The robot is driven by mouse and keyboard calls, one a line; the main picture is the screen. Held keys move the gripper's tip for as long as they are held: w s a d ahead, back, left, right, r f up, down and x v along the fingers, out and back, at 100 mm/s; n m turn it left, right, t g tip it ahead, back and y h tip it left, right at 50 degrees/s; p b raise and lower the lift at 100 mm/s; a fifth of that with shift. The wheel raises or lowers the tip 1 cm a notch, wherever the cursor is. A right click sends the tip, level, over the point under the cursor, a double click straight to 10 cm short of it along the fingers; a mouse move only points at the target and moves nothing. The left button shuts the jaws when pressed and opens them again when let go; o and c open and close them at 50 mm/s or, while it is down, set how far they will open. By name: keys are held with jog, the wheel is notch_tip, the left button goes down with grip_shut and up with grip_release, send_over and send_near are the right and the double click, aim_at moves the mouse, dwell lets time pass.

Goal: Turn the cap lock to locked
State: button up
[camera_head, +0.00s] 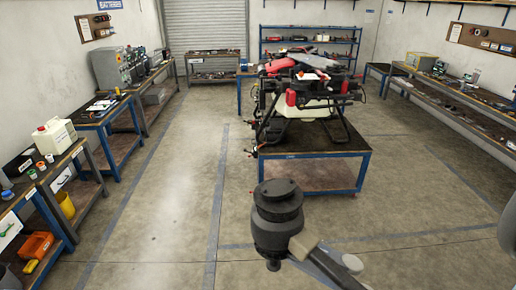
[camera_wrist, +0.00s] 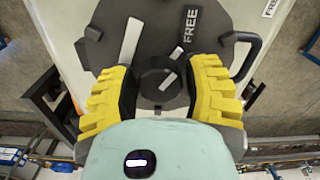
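In the wrist view, a dark grey round cap (camera_wrist: 150,20) sits on a pale tank surface (camera_wrist: 60,20). It carries a white bar, the white word FREE and a dark loop handle at its right. At its middle is a round dark knob (camera_wrist: 152,92) with a short slanted white mark. The mark lines up with neither the white bar nor FREE exactly. My gripper (camera_wrist: 161,82) has its yellow, black-padded fingers on either side of the knob, very close to it. Whether the pads touch it cannot be told. In the head view, my gripper and the cap cannot be made out.
The drone (camera_head: 300,85) stands on a blue-framed table (camera_head: 315,157) in mid-room, with black legs and red parts. Workbenches (camera_head: 110,115) line the left wall and more benches (camera_head: 450,95) the right. A shelf rack (camera_head: 310,42) stands at the back. The floor around the table is clear.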

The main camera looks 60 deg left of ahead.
jog(key=c, duration=0.7)
